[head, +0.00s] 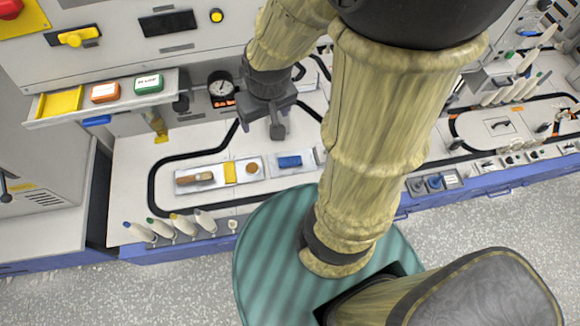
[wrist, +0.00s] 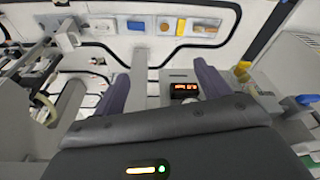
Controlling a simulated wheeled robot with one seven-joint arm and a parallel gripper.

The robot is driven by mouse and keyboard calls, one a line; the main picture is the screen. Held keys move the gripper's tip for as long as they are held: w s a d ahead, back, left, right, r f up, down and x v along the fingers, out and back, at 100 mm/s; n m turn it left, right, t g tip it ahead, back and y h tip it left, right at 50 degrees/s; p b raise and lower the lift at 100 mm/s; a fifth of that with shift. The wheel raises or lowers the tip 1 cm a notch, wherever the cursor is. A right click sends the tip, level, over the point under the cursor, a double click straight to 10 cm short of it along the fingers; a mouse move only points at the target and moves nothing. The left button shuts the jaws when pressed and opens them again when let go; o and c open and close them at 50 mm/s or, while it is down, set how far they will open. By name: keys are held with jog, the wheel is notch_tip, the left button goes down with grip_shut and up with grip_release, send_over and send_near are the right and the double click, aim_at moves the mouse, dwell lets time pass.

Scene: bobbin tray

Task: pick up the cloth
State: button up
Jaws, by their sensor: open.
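A wooden-handled brush (head: 196,179) and a small round knob (head: 252,168) share the row. Several bobbins (head: 172,225) stand at the front left edge. A gauge (head: 221,84) and an open drawer (head: 110,95) are behind. A yellow piece (head: 158,125) hangs below the drawer.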

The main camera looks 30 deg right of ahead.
jog(key=s+f+b+x, duration=0.1)
jog(key=s+b+x, duration=0.2)
jog(key=b+x, duration=0.8)
jog(key=s+b+x, duration=0.2)
jog(key=b+x, duration=0.8)
jog(key=x, duration=0.2)
jog(key=n+g+b, duration=0.3)
jog(key=n+b, duration=0.7)
jog(key=n, duration=0.4)
send_over(290, 159)
notch_tip(290, 159, down, 25)
jog(key=shift+a+r, duration=0.1)
notch_tip(290, 159, down, 12)
jog(key=b, duration=0.5)
